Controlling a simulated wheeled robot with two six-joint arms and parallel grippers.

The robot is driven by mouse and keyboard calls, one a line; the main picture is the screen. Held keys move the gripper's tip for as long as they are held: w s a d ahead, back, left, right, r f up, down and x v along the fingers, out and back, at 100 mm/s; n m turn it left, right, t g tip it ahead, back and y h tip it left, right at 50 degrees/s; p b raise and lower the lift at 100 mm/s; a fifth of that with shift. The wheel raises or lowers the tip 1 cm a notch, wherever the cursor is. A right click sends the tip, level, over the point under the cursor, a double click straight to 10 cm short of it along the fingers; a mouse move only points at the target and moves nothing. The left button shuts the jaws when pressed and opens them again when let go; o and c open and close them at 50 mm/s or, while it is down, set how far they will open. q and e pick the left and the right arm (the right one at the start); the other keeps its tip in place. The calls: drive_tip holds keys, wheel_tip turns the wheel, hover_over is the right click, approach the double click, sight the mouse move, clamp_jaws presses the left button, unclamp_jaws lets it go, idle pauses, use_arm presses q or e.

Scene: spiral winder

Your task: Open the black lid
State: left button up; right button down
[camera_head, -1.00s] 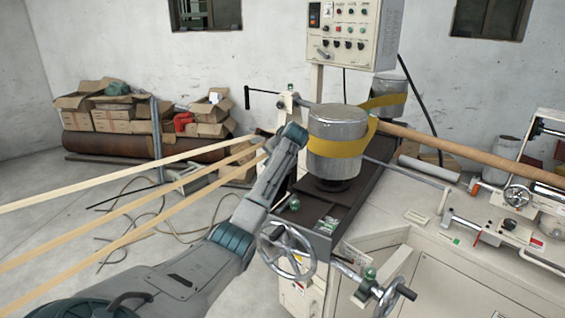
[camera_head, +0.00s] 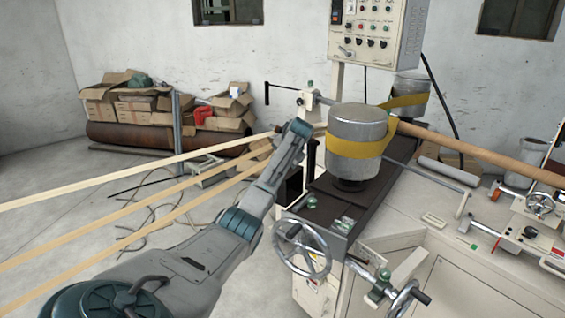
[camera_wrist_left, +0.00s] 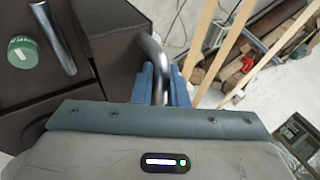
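The black lid (camera_wrist_left: 105,18) shows in the left wrist view as a dark panel at the upper left, with a bent metal handle (camera_wrist_left: 152,52) by its edge. My left gripper (camera_wrist_left: 163,78) has its two blue fingers close on either side of the handle and appears shut on it. In the head view my left gripper end (camera_head: 298,130) is left of the grey roller, by the dark part of the machine (camera_head: 292,185). The fingertips and handle are hidden there. My right gripper is not in view.
The grey roller (camera_head: 357,125) with a yellow belt (camera_head: 357,148) stands right of my left arm. Handwheels (camera_head: 302,247) are below it. Pale strips (camera_head: 130,175) run past the arm on the left. A control box (camera_head: 375,28) stands behind.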

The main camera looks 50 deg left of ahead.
use_arm(q)
drive_tip(key=o, duration=0.4)
drive_tip(key=shift+c, duration=0.2)
drive_tip(key=b+v, duration=0.3)
drive_tip(key=v, duration=0.8)
drive_tip(key=shift+a, duration=0.15)
